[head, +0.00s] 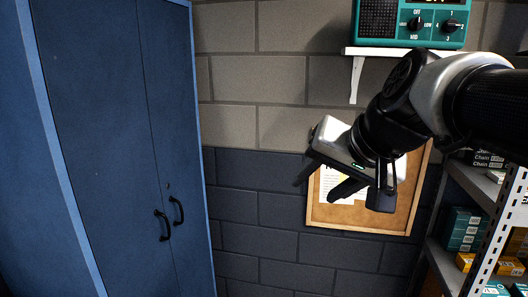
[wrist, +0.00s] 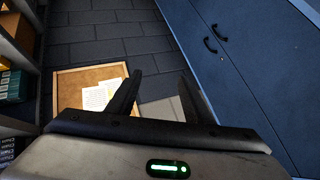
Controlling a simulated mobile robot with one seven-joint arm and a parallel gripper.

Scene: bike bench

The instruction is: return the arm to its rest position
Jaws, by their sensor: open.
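My gripper (head: 322,180) is raised in mid-air in the head view, at the end of my arm, which reaches in from the right. Its two dark fingers point down and to the left. They stand apart with nothing between them.
A blue cabinet (head: 95,130) with closed doors and black handles stands at the left. The cork board (head: 400,215) carries papers. A teal radio-like box (head: 385,20) sits on a white wall shelf (head: 352,52). A metal rack (head: 478,190) with small boxes stands at the right.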

